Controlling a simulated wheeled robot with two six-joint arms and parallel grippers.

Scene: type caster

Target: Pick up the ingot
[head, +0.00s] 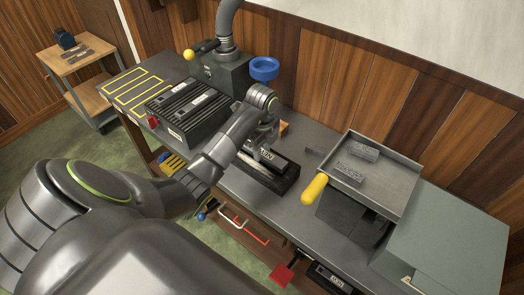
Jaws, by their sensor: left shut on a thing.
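My left arm comes in from the left and reaches across the bench. Its left gripper (263,150) is pointed down at the dark open box (280,186) with a pale label, near the bench's front edge. The gripper is shut on what appears to be the ingot, a dark grey bar at the box. The ingot is mostly hidden by the fingers and too small to make out well. I cannot tell whether it is still resting in the box or lifted slightly. My right gripper is not in view.
A black ribbed case (188,108) stands left of the box. A machine with a blue funnel (264,67) and grey pipe stands behind. To the right, a metal tray (397,175) holds small blocks, with a yellow handle (314,188) beside it. A grey cabinet (450,240) is at far right.

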